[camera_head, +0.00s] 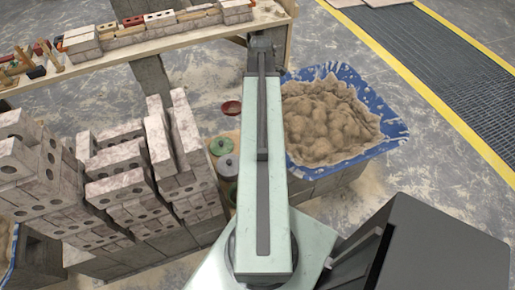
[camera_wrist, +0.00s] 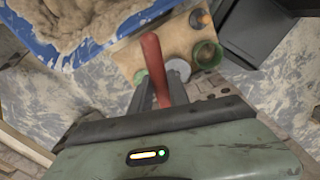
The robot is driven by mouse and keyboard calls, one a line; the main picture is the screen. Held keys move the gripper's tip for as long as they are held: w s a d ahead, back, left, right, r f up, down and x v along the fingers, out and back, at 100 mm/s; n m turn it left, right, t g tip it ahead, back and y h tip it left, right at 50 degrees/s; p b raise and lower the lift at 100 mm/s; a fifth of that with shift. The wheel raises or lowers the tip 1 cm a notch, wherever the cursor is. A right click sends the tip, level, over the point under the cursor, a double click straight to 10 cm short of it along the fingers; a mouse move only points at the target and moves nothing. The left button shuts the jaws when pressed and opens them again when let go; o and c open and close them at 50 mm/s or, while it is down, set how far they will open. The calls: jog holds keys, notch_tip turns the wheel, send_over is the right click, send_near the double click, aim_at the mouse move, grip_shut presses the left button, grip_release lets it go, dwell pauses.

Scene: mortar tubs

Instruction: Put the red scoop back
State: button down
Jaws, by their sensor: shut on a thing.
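In the wrist view my gripper (camera_wrist: 161,94) is shut on the red scoop (camera_wrist: 152,60). A red handle-like length of it stands out from between the two dark fingers. In the head view the fingers are hidden behind my arm. There a red bowl shape (camera_head: 231,107) shows just left of the arm, above the floor in the picture; I cannot tell whether it is the scoop's other end. Below the gripper in the wrist view is a tan board (camera_wrist: 170,40) with a green tub (camera_wrist: 207,53) and a grey round lid (camera_wrist: 178,68).
A blue-lined tub (camera_head: 372,95) heaped with sand (camera_head: 325,120) stands right of my arm. Stacked bricks (camera_head: 125,175) fill the left. Green and grey round tubs (camera_head: 228,166) stand between. A wooden bench (camera_head: 150,48) with bricks and tools runs across the back.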

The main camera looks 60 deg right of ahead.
notch_tip(320, 180, down, 35)
jog(key=s+m+b, duration=0.1)
jog(key=m+b, duration=1.2)
jog(key=b, duration=2.1)
jog(key=shift+s+d, duration=0.4)
jog(key=shift+f+b, duration=2.05)
jog(key=shift+b, duration=0.25)
jog(key=shift+f+b, duration=0.3)
jog(key=shift+f, duration=0.05)
jog(key=c, duration=1.2)
grip_release()
jog(key=shift+o, duration=0.2)
jog(key=shift+r, duration=0.1)
notch_tip(320, 180, up, 8)
jog(key=p, duration=0.8)
